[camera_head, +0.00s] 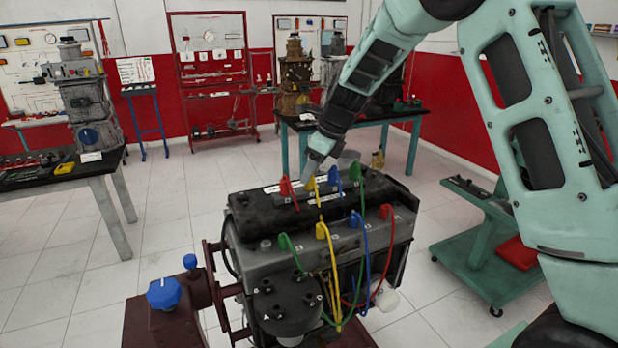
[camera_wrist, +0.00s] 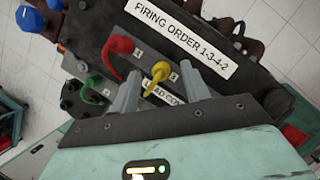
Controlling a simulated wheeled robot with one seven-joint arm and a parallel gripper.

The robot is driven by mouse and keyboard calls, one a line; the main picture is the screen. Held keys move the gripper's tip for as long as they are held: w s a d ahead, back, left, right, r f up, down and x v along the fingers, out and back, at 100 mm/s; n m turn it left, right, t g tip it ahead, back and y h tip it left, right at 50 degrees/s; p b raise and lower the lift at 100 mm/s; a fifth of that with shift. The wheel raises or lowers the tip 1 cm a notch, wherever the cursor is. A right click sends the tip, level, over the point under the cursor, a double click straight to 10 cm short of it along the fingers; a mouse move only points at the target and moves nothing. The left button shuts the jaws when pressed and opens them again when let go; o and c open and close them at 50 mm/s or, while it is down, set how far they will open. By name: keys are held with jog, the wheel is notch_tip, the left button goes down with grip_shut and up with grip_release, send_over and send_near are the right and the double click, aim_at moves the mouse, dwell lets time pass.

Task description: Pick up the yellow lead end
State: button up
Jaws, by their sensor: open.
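The yellow lead end (camera_wrist: 160,72) stands on top of the engine between my gripper's two fingers (camera_wrist: 158,75) in the wrist view. The fingers are apart, and I cannot tell whether either touches it. In the head view my gripper (camera_head: 313,164) reaches down over the engine's top row, close to the yellow end there (camera_head: 310,184). A second yellow end (camera_head: 321,231) sits in the front row. Yellow leads hang down the engine's near side. The fingers partly hide a white label (camera_wrist: 165,93) on the cover.
A red lead end (camera_wrist: 120,45) and a green one (camera_wrist: 92,86) stand near the left finger. In the head view, a blue end (camera_head: 335,176) stands just right of the gripper. The engine (camera_head: 245,256) is on a stand with a blue knob (camera_head: 163,293). Benches stand behind.

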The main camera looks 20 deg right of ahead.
jog(key=shift+x, duration=1.25)
grip_shut()
notch_tip(320, 180, up, 10)
jog(key=shift+r+b, duration=0.1)
jog(key=shift+b, duration=0.95)
